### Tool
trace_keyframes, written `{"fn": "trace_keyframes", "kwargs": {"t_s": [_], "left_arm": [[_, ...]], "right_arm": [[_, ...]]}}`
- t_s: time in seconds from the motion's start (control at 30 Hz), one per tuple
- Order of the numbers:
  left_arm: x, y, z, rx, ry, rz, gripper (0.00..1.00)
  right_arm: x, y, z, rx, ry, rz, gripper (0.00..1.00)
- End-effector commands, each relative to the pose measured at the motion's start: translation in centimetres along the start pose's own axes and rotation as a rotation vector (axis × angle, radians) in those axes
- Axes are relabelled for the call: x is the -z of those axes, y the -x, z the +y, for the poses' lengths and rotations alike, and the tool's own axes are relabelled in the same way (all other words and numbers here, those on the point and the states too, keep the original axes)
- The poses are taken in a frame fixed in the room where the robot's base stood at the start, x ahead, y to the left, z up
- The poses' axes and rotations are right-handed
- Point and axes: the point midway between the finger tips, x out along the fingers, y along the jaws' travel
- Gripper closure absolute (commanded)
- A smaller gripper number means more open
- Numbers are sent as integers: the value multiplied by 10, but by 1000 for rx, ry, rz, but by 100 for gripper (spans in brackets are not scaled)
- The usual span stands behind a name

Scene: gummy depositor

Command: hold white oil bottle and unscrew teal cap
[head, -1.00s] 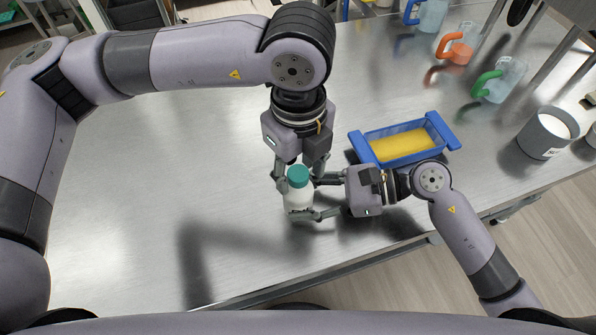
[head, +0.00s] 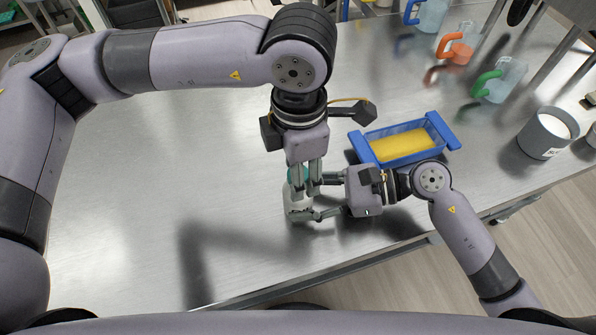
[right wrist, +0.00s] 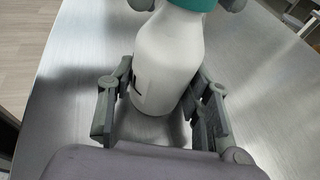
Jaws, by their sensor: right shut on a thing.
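The white bottle (head: 297,203) stands upright on the metal table, with the teal cap (head: 297,175) on top. My right gripper (head: 305,200) is shut on the bottle's body from the right. In the right wrist view its fingers flank the white bottle (right wrist: 168,60), and the lower edge of the teal cap (right wrist: 193,4) shows at the top. My left gripper (head: 307,178) points down at the cap from above, its fingers at the cap and partly hiding it. The right wrist view shows its fingertips on both sides of the cap; whether they press on it is unclear.
A blue tray (head: 436,122) with yellow content lies just behind my right gripper. Clear jugs with blue (head: 411,12), orange (head: 446,44) and green (head: 485,82) handles stand at the back right, near a grey pot (head: 540,142). The table's left side is clear.

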Motion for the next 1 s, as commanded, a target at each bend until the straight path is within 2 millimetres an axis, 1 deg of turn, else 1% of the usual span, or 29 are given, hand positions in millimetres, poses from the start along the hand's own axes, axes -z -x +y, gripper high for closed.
{"fn": "trace_keyframes", "kwargs": {"t_s": [0.03,0.2,0.3,0.63,1.0], "left_arm": [[0,0,0,-1,-87,0,57],[0,0,0,-2,-412,-2,57],[0,0,0,-2,-529,-2,57],[0,0,0,-2,-542,-3,57],[0,0,0,-2,-541,-3,82]], "right_arm": [[1,0,0,-1,-1,2,100],[1,0,0,-1,-1,2,100],[1,0,0,-1,-1,2,100],[1,0,0,-1,-1,2,100],[1,0,0,-1,-2,2,100]]}}
